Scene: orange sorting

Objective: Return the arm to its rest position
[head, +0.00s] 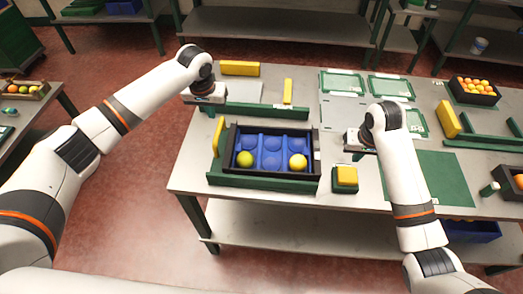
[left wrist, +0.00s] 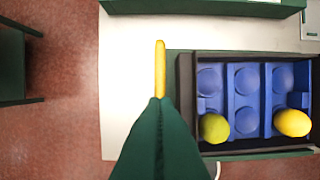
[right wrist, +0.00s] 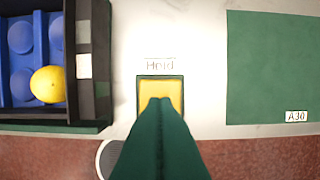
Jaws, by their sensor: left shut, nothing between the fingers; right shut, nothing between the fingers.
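My left gripper (head: 207,99) hangs above the table's left edge, behind and left of the blue tray. In the left wrist view its green fingers (left wrist: 160,102) are together and empty, over the table left of the tray. My right gripper (head: 357,148) is above the table just right of the tray. In the right wrist view its green fingers (right wrist: 159,102) are together and empty, overlapping the view of a yellow pad (right wrist: 171,91). The pad's block (head: 347,176) also shows in the head view, below the right gripper.
The blue tray in a dark crate (head: 265,178) holds a green fruit (head: 245,159) and a yellow fruit (head: 298,162). A box of oranges (head: 474,90) stands at the back right. A green mat (head: 450,178) lies bare at the right. Yellow blocks (head: 239,68) stand along the back.

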